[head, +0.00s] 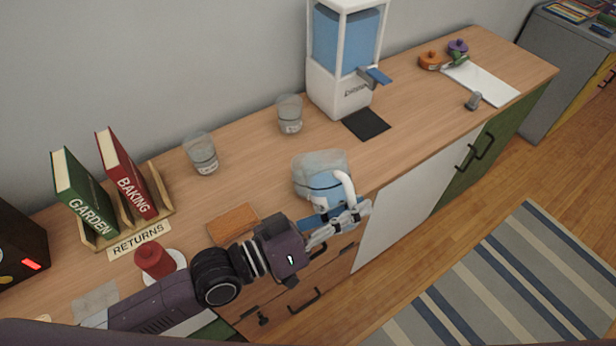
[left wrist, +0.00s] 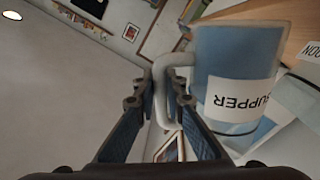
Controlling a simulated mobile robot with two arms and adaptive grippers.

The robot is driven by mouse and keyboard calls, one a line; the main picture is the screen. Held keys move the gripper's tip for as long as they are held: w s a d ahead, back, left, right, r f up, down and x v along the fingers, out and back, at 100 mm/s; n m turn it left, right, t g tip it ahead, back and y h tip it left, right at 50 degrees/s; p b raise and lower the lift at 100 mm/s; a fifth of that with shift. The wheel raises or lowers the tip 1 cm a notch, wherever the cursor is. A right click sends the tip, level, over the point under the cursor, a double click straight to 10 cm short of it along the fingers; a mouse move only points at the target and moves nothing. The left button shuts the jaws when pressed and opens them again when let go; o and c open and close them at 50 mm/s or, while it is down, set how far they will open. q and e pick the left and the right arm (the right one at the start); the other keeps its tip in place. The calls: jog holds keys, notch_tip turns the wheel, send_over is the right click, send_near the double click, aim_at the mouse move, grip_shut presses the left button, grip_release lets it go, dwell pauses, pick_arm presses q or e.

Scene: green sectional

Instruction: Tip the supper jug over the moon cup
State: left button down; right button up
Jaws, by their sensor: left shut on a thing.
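The supper jug (head: 318,178) is clear with blue contents and a white handle, at the counter's front edge in the head view. In the left wrist view the jug (left wrist: 235,65) carries an upside-down SUPPER label. My left gripper (head: 340,222) is shut on its handle. I cannot tell whether the jug's base touches the counter. Part of the moon cup (left wrist: 285,98) shows beside it in the left wrist view, its upside-down label cut off. In the head view two clear cups stand behind the jug, one left (head: 201,152), one nearer (head: 289,114); their labels are too small to read.
A water dispenser (head: 344,60) stands at the back with a dark mat (head: 366,124) before it. Counter between jug and cups is clear.

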aim_at(353, 199)
pick_arm(q)
jog(key=shift+r, duration=0.25)
jog(key=shift+n, duration=0.3)
pick_arm(e)
jog(key=shift+d+r, duration=0.2)
jog(key=shift+d, duration=0.1)
pick_arm(q)
jog(key=shift+w+r+n+p, duration=0.1)
jog(key=shift+r+n+p, duration=0.3)
jog(key=shift+p, duration=0.1)
pick_arm(e)
jog(key=shift+d+r, duration=0.1)
jog(key=shift+r, duration=0.35)
pick_arm(q)
jog(key=shift+w+a+r+n+p, duration=0.1)
jog(key=shift+r+n+p, duration=0.35)
jog(key=shift+n+p, duration=0.05)
pick_arm(e)
jog(key=shift+r, duration=0.45)
jog(key=shift+r, duration=0.1)
pick_arm(q)
jog(key=shift+r+p, duration=0.3)
jog(key=shift+r, duration=0.05)
jog(key=shift+w+a+r+n, duration=0.15)
jog(key=shift+r+n, duration=0.1)
jog(key=shift+n, duration=0.15)
pick_arm(e)
jog(key=shift+a+r, duration=0.2)
jog(key=shift+r, duration=0.3)
